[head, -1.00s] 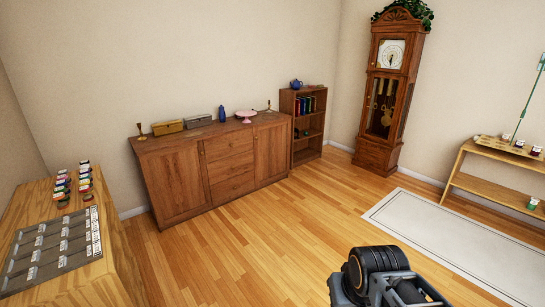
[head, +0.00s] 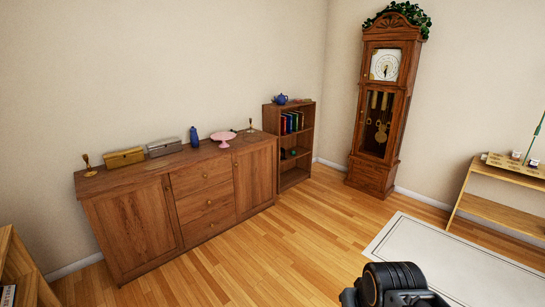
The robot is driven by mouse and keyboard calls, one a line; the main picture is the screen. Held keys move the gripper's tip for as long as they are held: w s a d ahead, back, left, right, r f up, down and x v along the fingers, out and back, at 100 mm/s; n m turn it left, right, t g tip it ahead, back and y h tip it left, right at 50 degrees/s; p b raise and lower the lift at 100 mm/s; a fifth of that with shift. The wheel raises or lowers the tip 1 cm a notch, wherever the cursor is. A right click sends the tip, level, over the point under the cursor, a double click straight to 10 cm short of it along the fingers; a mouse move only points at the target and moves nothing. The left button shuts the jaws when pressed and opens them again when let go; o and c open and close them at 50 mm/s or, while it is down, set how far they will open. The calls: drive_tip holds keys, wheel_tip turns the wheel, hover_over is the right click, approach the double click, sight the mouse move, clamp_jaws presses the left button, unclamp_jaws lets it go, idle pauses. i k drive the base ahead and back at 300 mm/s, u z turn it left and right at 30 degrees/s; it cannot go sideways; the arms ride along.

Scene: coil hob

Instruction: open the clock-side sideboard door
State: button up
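The wooden sideboard (head: 180,192) stands against the left wall in the head view. Its clock-side door (head: 255,178) is the right-hand panel, nearest the bookcase and clock, and it looks closed. Three drawers (head: 205,199) sit between it and the left door (head: 136,226), which also looks closed. A small knob shows near the left edge of the clock-side door. The tall grandfather clock (head: 383,110) stands in the corner to the right. Part of my arm shows at the bottom right, but my gripper's fingers are not visible.
A bookcase (head: 294,145) stands just right of the sideboard. A pale rug (head: 440,255) lies at the right, below a wooden bench (head: 500,210). A wooden unit (head: 20,275) is at the lower left. The floor before the sideboard is clear.

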sight(254, 168)
drive_tip(key=u, duration=0.15)
drive_tip(key=i, duration=2.95)
drive_tip(key=u, duration=0.85)
drive_tip(key=i, duration=1.2)
drive_tip(key=u, duration=0.25)
